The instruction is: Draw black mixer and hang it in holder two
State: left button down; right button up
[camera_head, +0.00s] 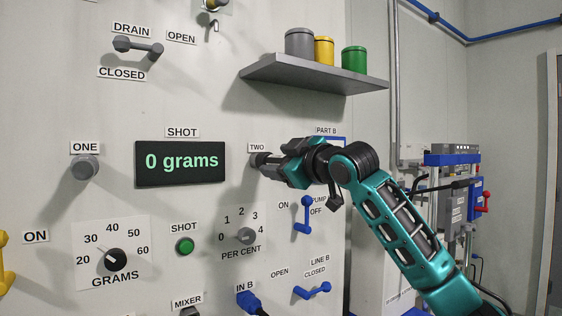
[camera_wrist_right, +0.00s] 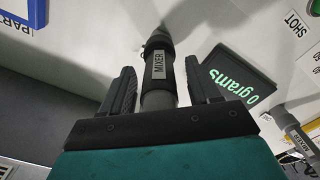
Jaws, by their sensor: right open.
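A dark, cylindrical mixer with a MIXER label (camera_wrist_right: 158,65) lies between the fingers of my right gripper (camera_wrist_right: 158,92) in the right wrist view. The gripper is open, with a finger on each side; I cannot tell whether either touches. In the head view the right gripper (camera_head: 278,165) is at the wall just below the TWO label (camera_head: 257,147). The dark end (camera_head: 260,160) by the wall sticks out past it; I cannot tell mixer from holder two there. My left gripper is not in view.
A grey cylinder (camera_head: 86,167) juts out below the ONE label. The display (camera_head: 180,161) reads 0 grams. A blue PUMP lever (camera_head: 304,214) is close below my right gripper. A shelf (camera_head: 315,75) with three canisters juts out above it.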

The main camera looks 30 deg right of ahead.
jog(key=s+d+b, duration=0.1)
jog(key=s+b, duration=0.2)
jog(key=s, duration=1)
dwell(0.5)
